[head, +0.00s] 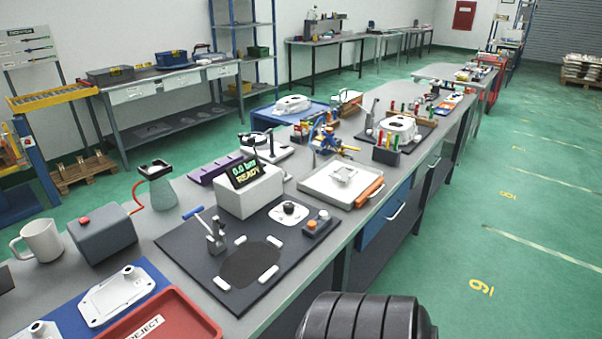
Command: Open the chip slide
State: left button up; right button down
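Nothing in the head view is marked as the chip slide, and I cannot tell for certain which part it is. The black fixture plate (185,245) lies on the near bench. It carries a dark oval patch (250,264) between several white pads, and an upright metal clamp (215,236) with a blue-tipped lever. A white box (248,195) stands at its back edge with a display (245,172) reading "0.0 bar READY". A small button box (315,226) sits at its right. Neither of my grippers is in view.
A white tray (318,184) with an orange bar is behind the plate. Green floor (500,220) at right is clear.

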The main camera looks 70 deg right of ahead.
aim_at(375, 189)
jog(key=j+z, duration=0.1)
jog(key=z, duration=0.25)
jog(key=j+z, duration=0.15)
jog(key=z, duration=0.2)
jog(key=i+j+z, duration=0.1)
jog(key=z, duration=0.2)
